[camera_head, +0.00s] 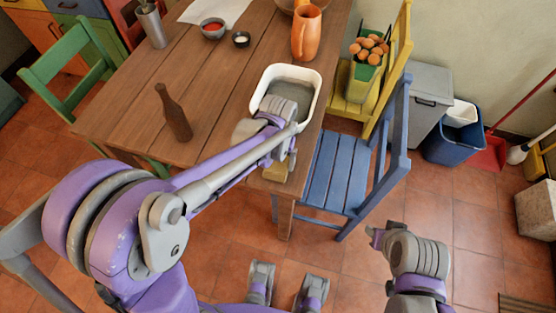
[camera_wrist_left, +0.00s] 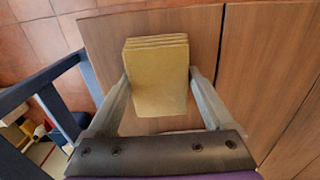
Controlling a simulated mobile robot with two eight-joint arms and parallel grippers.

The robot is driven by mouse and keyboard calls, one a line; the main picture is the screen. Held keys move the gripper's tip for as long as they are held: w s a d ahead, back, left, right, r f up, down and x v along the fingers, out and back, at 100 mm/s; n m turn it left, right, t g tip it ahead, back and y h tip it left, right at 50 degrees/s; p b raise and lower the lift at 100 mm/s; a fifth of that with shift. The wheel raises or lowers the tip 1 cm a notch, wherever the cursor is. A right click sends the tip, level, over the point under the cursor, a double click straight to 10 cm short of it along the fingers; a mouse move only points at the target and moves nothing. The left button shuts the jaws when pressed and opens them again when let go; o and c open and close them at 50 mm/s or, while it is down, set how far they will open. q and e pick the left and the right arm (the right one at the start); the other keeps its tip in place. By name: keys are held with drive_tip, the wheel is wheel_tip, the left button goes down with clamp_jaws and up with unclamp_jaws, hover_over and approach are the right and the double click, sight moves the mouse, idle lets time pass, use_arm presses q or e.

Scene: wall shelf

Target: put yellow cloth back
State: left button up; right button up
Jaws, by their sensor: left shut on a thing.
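The yellow cloth (camera_wrist_left: 158,85) is a folded, layered block in the left wrist view, between the two fingers of my left gripper (camera_wrist_left: 160,92). My left gripper is shut on it. In the head view the cloth (camera_head: 275,172) shows as a small yellow patch at the table's near right corner, mostly hidden behind my left gripper (camera_head: 280,158). I cannot tell whether the cloth touches the table. My right gripper (camera_head: 376,238) is over the floor at the lower right, away from the table; its fingers are too unclear to judge.
A white basin (camera_head: 312,98) stands on the wooden table (camera_head: 130,95) just behind my left gripper. A brown bottle (camera_head: 173,115), an orange jug (camera_head: 306,35) and bowls (camera_head: 213,28) stand on the table. A blue chair (camera_head: 340,165) is close at the table's right edge.

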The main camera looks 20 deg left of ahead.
use_arm(q)
drive_tip(key=shift+f, duration=0.15)
drive_tip(key=o, duration=0.9)
drive_tip(key=shift+r, duration=0.25)
wheel_tip(320, 180, up, 12)
drive_tip(key=p, duration=0.2)
drive_tip(key=s+a+f+t, duration=0.1)
drive_tip(key=s+a, duration=0.1)
drive_tip(key=s, duration=0.3)
drive_tip(key=s+a+f+t, duration=0.2)
drive_tip(key=s, duration=0.3)
drive_tip(key=s+a+f+t, duration=0.1)
drive_tip(key=s+a+t, duration=0.1)
drive_tip(key=s, duration=0.3)
drive_tip(key=shift+s+a+f, duration=0.2)
drive_tip(key=shift+a, duration=0.1)
